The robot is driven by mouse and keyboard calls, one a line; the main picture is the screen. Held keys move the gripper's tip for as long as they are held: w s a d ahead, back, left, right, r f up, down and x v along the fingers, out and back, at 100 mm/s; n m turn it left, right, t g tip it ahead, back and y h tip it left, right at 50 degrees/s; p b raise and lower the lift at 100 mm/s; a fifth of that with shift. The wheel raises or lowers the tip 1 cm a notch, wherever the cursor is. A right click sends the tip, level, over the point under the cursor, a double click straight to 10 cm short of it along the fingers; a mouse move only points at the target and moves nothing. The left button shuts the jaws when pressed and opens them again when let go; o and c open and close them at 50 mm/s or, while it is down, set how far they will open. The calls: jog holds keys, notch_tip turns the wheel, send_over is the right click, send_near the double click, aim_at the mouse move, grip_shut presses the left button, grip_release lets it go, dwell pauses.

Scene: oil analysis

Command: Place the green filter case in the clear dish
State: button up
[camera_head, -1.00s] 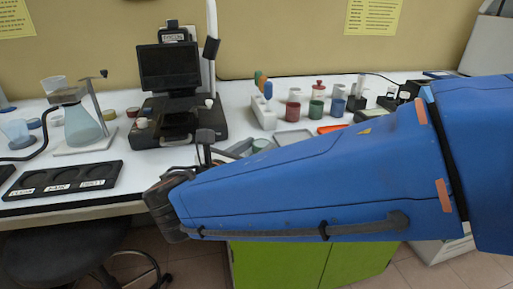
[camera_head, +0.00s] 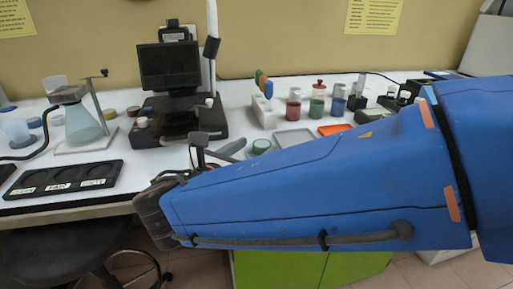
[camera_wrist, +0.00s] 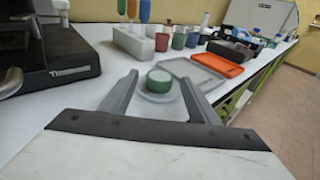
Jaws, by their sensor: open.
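The green filter case (camera_wrist: 160,80), a short round piece with a pale top, sits between my open fingers in the wrist view. A pale see-through rim, seemingly the clear dish (camera_wrist: 158,98), shows around its base. The case appears to rest inside that dish. My gripper (camera_wrist: 159,79) is open, with one grey finger on each side of the case. I see a gap on both sides. In the head view the green case (camera_head: 261,145) shows just beyond my gripper. The dish is hard to make out there.
A grey tray (camera_head: 293,138) and an orange tray (camera_head: 334,129) lie to the right. Colored jars (camera_head: 317,106) and a white rack (camera_head: 264,112) stand behind. A black instrument (camera_head: 176,118) stands left. A black three-well tray (camera_head: 65,179) lies at the front left.

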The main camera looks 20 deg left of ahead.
jog(key=v, duration=1)
jog(key=shift+s, duration=0.2)
